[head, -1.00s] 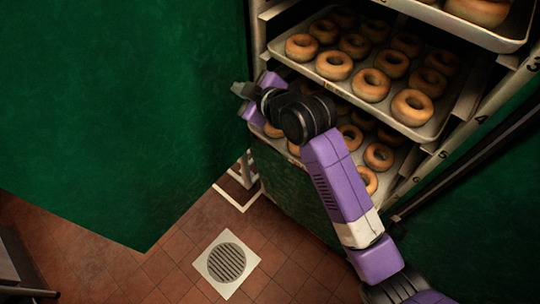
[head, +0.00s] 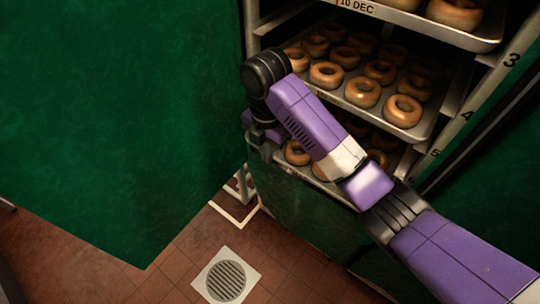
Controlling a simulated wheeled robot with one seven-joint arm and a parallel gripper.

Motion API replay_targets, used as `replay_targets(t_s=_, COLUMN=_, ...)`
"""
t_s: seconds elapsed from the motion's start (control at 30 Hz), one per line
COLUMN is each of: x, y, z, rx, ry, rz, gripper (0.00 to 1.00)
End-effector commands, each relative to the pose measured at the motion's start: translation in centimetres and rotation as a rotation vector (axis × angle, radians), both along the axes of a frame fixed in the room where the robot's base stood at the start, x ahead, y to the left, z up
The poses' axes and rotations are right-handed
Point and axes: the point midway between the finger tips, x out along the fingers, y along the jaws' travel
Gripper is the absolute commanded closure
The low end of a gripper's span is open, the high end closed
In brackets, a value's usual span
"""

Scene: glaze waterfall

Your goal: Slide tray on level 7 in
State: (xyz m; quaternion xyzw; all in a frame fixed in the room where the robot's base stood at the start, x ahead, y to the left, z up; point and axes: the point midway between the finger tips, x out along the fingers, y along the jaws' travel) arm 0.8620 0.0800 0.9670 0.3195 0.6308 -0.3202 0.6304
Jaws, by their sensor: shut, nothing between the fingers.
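The lowest tray in view (head: 318,184) holds glazed rings and sits low in the rack. Its front rim shows above a green panel, and my arm hides part of it. No number 7 is readable, so I cannot tell its level for sure. My gripper (head: 258,133) is at the left front corner of this tray, beside the rack's left post. My wrist hides most of its fingers. It is shut and appears empty. I cannot tell whether it touches the tray.
A middle tray of rings (head: 428,128) and an upper tray (head: 470,40) labelled 10 DEC stick out above. The right post (head: 487,88) carries level numbers. A large green panel (head: 120,130) stands at left. The tiled floor (head: 190,250) with a drain (head: 227,281) is clear.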

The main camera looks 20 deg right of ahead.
Motion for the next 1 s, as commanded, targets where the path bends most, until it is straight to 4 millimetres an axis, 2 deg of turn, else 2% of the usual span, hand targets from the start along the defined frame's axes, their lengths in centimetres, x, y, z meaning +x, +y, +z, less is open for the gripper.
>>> replay_targets(t_s=0.03, x=-0.1, y=0.1, z=-1.6, rx=0.001, ry=0.003, rz=-0.001, gripper=1.0)
replay_targets(t_s=0.47, x=-0.1, y=0.0, z=-8.7, rx=0.0, ry=0.004, rz=-0.003, gripper=1.0)
replay_targets(t_s=0.53, x=0.9, y=-1.2, z=-8.3, rx=0.0, ry=-0.001, rz=-0.008, gripper=1.0)
replay_targets(t_s=0.7, x=1.9, y=-2.7, z=-8.4, rx=0.0, ry=-0.001, rz=-0.005, gripper=1.0)
replay_targets(t_s=1.0, x=2.3, y=-3.3, z=-8.5, rx=0.001, ry=-0.001, rz=-0.004, gripper=1.0)
